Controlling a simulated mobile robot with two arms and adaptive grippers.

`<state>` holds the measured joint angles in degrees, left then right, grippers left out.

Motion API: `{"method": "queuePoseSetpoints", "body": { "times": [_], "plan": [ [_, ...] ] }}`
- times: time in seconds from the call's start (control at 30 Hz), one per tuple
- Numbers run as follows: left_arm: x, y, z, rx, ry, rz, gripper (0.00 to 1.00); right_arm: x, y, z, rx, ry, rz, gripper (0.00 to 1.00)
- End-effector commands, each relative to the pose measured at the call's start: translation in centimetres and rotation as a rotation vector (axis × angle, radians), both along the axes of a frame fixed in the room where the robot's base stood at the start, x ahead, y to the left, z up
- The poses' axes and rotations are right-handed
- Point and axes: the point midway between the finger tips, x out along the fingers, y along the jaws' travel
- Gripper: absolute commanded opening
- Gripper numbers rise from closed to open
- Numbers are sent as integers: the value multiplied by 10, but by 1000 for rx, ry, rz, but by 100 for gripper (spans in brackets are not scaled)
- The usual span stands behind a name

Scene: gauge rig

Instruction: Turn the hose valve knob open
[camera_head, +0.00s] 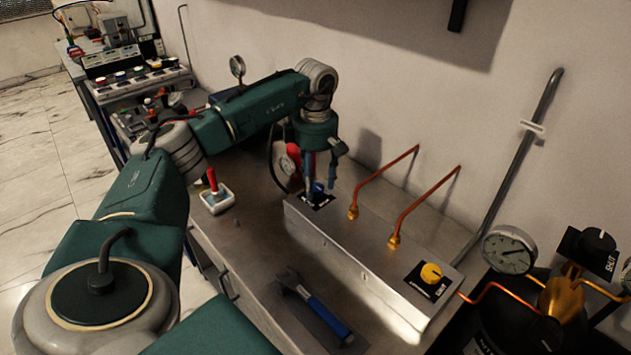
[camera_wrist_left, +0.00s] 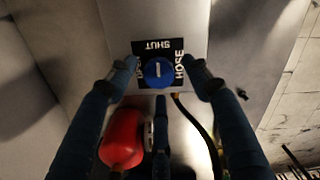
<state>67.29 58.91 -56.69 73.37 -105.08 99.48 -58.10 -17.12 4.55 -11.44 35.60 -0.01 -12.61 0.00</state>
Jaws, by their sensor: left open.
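The hose valve knob is round and blue with a white mark, on a black label plate. It shows in the left wrist view (camera_wrist_left: 156,73) near the top middle, and in the head view (camera_head: 317,188) partly behind my fingers. The plate reads SHUT and HOSE; its left-hand word is partly hidden by a finger. The white mark points toward SHUT. My left gripper (camera_head: 321,172) is open and points down above the knob. In the wrist view its fingers (camera_wrist_left: 163,78) stand around the knob with gaps; I cannot tell the exact height. My right gripper is not in view.
The knob is on a metal box (camera_head: 350,245) with copper pipes (camera_head: 425,208) and a yellow knob (camera_head: 431,273). A red cylinder (camera_wrist_left: 122,139) and a dark hose are beside the box. A blue-handled tool (camera_head: 325,317) lies in front. Gauges and a tank stand at right.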

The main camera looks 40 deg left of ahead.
Motion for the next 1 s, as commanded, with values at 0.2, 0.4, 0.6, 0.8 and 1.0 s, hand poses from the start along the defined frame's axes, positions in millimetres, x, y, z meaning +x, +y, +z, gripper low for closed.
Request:
{"method": "queuePoseSetpoints", "body": {
  "times": [0.2,0.4,0.6,0.8,1.0],
  "plan": [
    [0,0,-8,0,0,0,50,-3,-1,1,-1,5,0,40],
    [0,0,-8,0,-1,0,46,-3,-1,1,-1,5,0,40],
    [0,0,-8,0,-1,0,6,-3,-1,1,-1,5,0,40],
    [0,1,-8,1,-1,6,4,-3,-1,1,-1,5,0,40],
    [0,1,-7,2,1,57,4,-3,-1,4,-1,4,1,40]
  ]
}}
